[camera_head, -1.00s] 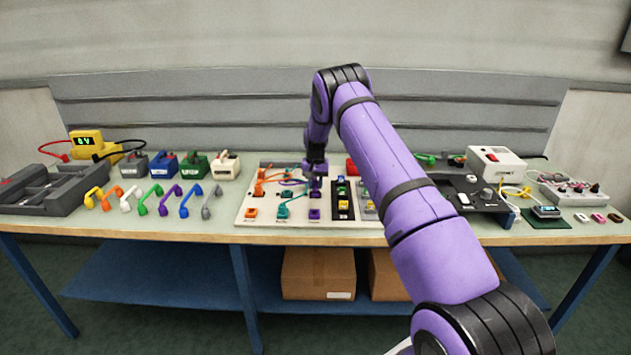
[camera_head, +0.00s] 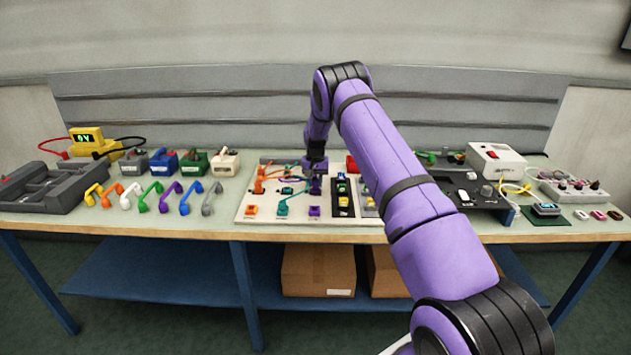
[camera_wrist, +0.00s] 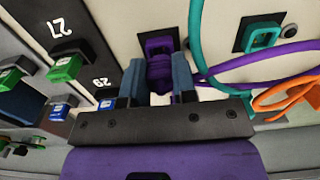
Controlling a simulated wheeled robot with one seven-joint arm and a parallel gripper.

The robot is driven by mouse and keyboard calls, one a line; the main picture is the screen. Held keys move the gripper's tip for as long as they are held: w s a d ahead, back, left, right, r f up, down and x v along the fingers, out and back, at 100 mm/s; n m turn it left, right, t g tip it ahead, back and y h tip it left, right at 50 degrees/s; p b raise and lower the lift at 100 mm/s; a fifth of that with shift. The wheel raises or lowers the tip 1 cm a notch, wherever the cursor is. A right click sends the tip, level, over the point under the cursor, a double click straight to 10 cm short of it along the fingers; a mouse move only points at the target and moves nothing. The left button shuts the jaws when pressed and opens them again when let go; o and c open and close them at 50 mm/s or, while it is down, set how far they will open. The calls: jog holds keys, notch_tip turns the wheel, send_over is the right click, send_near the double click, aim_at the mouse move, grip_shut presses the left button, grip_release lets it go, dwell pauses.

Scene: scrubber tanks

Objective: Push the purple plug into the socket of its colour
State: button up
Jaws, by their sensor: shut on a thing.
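My gripper (camera_wrist: 159,82) is shut on the purple plug (camera_wrist: 160,70), which sits between its two blue-grey fingers. The purple socket (camera_wrist: 157,42) is just beyond the plug in the wrist view, and plug and socket overlap there. I cannot tell how far the plug is in, if at all. A purple cable (camera_wrist: 265,85) runs off to the right. In the head view my gripper (camera_head: 316,180) is low over the white panel (camera_head: 265,220), behind the purple socket (camera_head: 314,211).
A teal socket (camera_wrist: 262,38) with a teal cable (camera_wrist: 196,45) lies close to the right finger in the wrist view. An orange cable (camera_wrist: 290,92) lies farther right. A black strip with numbered green and blue parts (camera_wrist: 65,68) is on the left.

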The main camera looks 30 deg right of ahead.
jog(key=shift+f, duration=0.85)
jog(key=o, duration=1.5)
jog(key=shift+r, duration=0.1)
jog(key=shift+r, duration=4.2)
jog(key=shift+r, duration=0.1)
